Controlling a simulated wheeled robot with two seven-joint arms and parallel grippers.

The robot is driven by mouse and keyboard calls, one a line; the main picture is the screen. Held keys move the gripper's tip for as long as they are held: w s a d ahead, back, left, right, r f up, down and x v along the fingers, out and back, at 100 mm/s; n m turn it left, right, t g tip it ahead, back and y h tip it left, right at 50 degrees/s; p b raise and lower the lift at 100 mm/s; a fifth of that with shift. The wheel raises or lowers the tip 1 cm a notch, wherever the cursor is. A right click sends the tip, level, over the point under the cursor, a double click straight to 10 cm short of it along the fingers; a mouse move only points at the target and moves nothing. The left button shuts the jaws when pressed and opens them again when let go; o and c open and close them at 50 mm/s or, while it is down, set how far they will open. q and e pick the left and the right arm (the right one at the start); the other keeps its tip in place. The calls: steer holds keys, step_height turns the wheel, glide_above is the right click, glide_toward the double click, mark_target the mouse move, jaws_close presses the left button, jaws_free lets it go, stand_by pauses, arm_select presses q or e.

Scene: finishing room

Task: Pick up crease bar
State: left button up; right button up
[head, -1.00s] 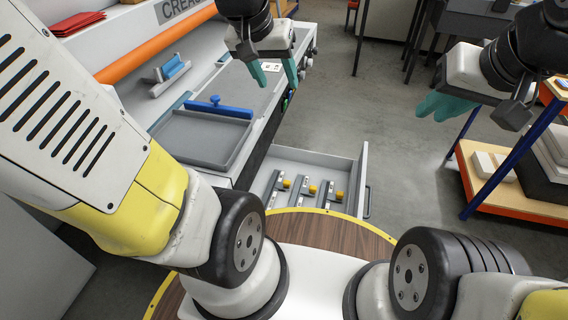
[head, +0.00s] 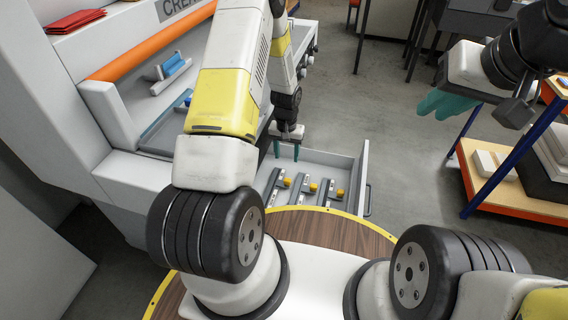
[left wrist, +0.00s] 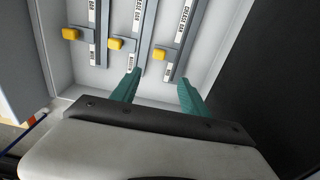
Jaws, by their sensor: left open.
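Three grey bars with white labels and yellow knobs lie side by side in an open drawer (head: 350,168). In the left wrist view they are a left bar (left wrist: 96,50), a middle bar (left wrist: 140,50) and a right bar (left wrist: 178,52). The right bar's label appears to read "CREASE BAR"; the others are only partly legible. My left gripper (head: 287,151) is open and empty over the drawer's far part. In the left wrist view its fingertips (left wrist: 159,79) point between the middle and right bars, apart from both. My right gripper (head: 447,104) is raised at the right; its fingers overlap.
The grey machine (head: 135,165) with an orange roller (head: 150,45) stands at the left; my left arm hides much of its bed. A shelf trolley (head: 490,185) with white boxes stands at the right. The floor between drawer and trolley is clear.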

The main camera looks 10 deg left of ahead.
mark_target(287, 180)
arm_select(q)
steer(key=f, duration=0.8)
steer(key=s+f, duration=0.1)
steer(key=f, duration=0.3)
steer(key=shift+d+f, duration=0.25)
steer(key=shift+f, duration=0.1)
jaws_close()
